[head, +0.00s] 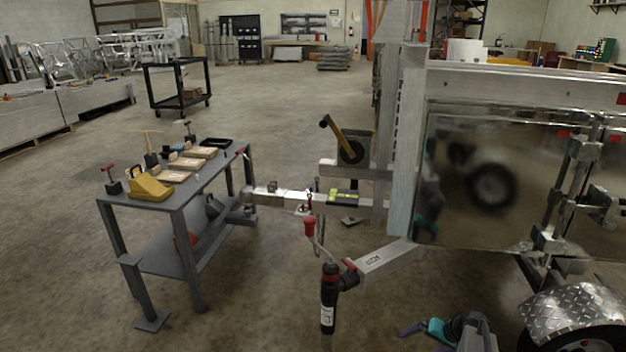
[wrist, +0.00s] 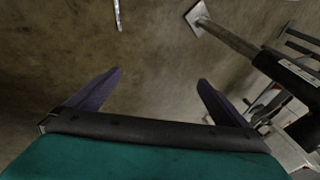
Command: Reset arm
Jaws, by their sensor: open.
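My gripper (head: 412,332) shows low in the head view, right of centre, with purple fingers and a teal body. In the wrist view my gripper (wrist: 159,77) is open, its two purple fingers apart with bare concrete floor between them. Nothing is held. It is in front of the aluminium trailer (head: 408,150), beside and to the right of a black cylinder with a red collar (head: 328,300) on the trailer's front frame. Part of the arm is cut off by the lower edge of the head view.
A grey metal table (head: 187,203) at left carries a yellow tool (head: 150,188), wooden-topped blocks and red-handled tools. The trailer's fender (head: 570,312) and its tongue (head: 285,198) are close by. A black cart (head: 178,85) stands behind. Open floor lies in front of the table.

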